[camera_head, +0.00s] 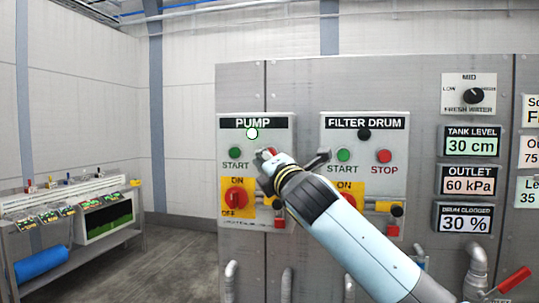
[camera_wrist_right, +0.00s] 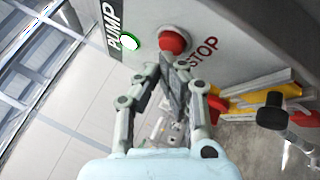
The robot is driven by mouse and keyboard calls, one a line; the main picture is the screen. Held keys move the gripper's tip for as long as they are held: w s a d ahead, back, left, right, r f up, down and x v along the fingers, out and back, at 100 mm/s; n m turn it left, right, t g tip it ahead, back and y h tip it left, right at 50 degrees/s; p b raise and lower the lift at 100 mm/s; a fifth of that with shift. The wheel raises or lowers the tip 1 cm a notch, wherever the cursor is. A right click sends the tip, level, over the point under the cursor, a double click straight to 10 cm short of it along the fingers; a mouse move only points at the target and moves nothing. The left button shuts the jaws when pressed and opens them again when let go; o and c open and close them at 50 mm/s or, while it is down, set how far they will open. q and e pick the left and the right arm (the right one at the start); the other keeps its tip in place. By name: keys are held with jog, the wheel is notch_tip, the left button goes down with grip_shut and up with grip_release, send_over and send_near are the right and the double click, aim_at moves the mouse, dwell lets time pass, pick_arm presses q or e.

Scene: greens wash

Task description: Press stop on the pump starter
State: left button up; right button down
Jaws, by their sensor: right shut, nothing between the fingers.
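The pump starter box (camera_head: 284,132) is on the grey cabinet, labelled PUMP, with a lit white lamp (camera_head: 252,133) ringed green. The lamp also glows in the right wrist view (camera_wrist_right: 130,42). Its green START button (camera_head: 235,153) is at the left. The red STOP button (camera_wrist_right: 172,42) shows in the right wrist view; in the head view my gripper mostly covers it. My right gripper (camera_head: 267,155) is shut and empty, its fingertips (camera_wrist_right: 168,64) right by the STOP button's lower edge. I cannot tell whether they touch it. My left gripper is not in view.
Below the pump buttons is a red rotary switch (camera_head: 237,198) on yellow. The filter drum box (camera_head: 364,125) stands to the right, its lamp dark. Displays (camera_head: 471,142) and a knob (camera_head: 473,96) are farther right. A bench (camera_head: 70,215) stands at the left, with open floor between.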

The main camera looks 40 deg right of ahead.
jog(key=shift+w+d, duration=0.3)
jog(key=shift+d, duration=0.05)
dwell(0.6)
dwell(0.3)
jog(key=shift+s+a+p, duration=0.4)
jog(key=shift+s+a, duration=0.2)
jog(key=shift+a, duration=0.05)
jog(key=s+a+p, duration=0.2)
jog(key=s+a, duration=0.1)
jog(key=shift+s+a, duration=0.1)
jog(key=shift+a, duration=0.3)
dwell(0.6)
